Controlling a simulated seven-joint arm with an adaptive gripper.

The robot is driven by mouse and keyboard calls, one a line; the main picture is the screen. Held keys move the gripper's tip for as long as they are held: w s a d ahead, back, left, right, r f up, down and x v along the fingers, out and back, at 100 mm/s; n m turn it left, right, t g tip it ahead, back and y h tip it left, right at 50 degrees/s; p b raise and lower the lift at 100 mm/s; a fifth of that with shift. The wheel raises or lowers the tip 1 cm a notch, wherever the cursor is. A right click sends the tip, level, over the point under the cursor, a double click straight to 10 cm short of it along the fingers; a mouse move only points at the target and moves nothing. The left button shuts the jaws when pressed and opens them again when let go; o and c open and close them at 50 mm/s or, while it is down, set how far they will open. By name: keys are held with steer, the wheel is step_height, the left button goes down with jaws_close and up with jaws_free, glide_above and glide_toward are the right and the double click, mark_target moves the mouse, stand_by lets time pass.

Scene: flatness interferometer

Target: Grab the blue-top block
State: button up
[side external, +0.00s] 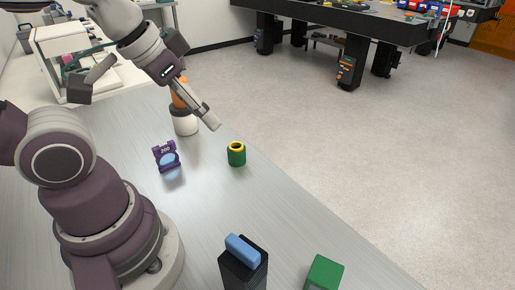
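The blue-top block is a tall black block (243,273) with a blue bar (242,250) on top, upright near the front edge of the picture in the side external view. Its lower end is cut off by the frame.
A green block (324,272) stands right of the blue-top block. A green cylinder with a yellow ring (236,154), a purple-framed optic (167,157) and a white-and-orange object (184,122) stand farther back. The bench's right edge (335,228) drops to the floor.

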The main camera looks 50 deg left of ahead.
steer(key=o, duration=0.7)
steer(key=m+g, duration=0.5)
steer(key=m, duration=1)
glide_above(242, 246)
steer(key=shift+w+f, duration=0.35)
steer(key=shift+w, duration=0.1)
steer(key=shift+g, duration=0.3)
steer(key=f, duration=0.7)
steer(key=s+f, duration=0.1)
steer(key=f, duration=0.2)
steer(key=shift+f, duration=0.2)
